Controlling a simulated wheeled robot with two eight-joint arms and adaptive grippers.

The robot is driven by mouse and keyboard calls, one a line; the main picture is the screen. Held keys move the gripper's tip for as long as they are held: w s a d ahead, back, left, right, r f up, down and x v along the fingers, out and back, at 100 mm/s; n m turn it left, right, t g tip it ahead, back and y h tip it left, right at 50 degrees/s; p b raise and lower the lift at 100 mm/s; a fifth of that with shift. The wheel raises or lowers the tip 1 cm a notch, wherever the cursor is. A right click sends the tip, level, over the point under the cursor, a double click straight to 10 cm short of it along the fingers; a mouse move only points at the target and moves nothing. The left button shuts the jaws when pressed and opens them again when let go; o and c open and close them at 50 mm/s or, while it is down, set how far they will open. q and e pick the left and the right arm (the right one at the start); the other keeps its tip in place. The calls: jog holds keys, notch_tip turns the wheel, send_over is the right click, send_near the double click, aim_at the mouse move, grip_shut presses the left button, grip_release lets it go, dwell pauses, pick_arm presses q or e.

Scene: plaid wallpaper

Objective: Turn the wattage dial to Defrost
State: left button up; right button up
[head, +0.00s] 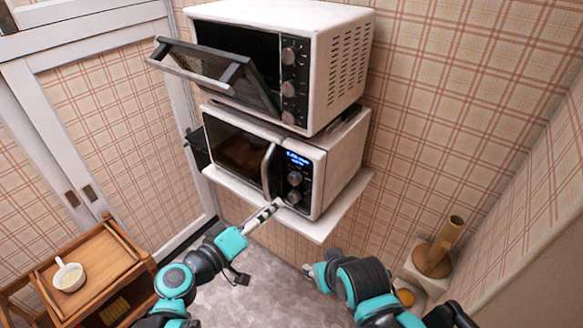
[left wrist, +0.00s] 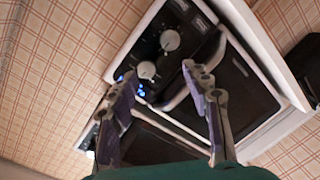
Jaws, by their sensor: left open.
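The white microwave (head: 330,170) stands on a wall shelf, with a dark panel, a lit blue display (head: 298,158) and two round knobs. The upper knob (head: 294,178) and the lower knob (head: 293,197) also show in the left wrist view as one knob (left wrist: 146,70) near the lit display and another (left wrist: 169,40) farther from it. Labels are too small to read, so I cannot tell which is the wattage dial. My left gripper (head: 270,210) is open, below and left of the knobs in the head view, holding nothing. My right gripper (head: 309,269) is low beneath the shelf; its jaws are unclear.
A toaster oven (head: 340,65) with its door (head: 215,75) hanging open sits above the microwave. The shelf (head: 325,222) edge juts out below. A brown upright object (head: 438,250) stands right.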

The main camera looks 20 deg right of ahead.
aim_at(292, 181)
pick_arm(q)
jog(key=shift+n+t+h, duration=0.3)
jog(key=shift+n+h, duration=0.1)
jog(key=shift+h, duration=0.1)
jog(key=w+d, duration=0.1)
jog(key=d, duration=0.1)
jog(key=w+d+r, duration=0.1)
jog(key=w+d, duration=0.1)
jog(key=d, duration=0.1)
jog(key=w+d+r+b, duration=0.1)
jog(key=w+d, duration=0.1)
jog(key=shift+w+d+r, duration=0.2)
jog(key=shift+w, duration=0.05)
grip_shut()
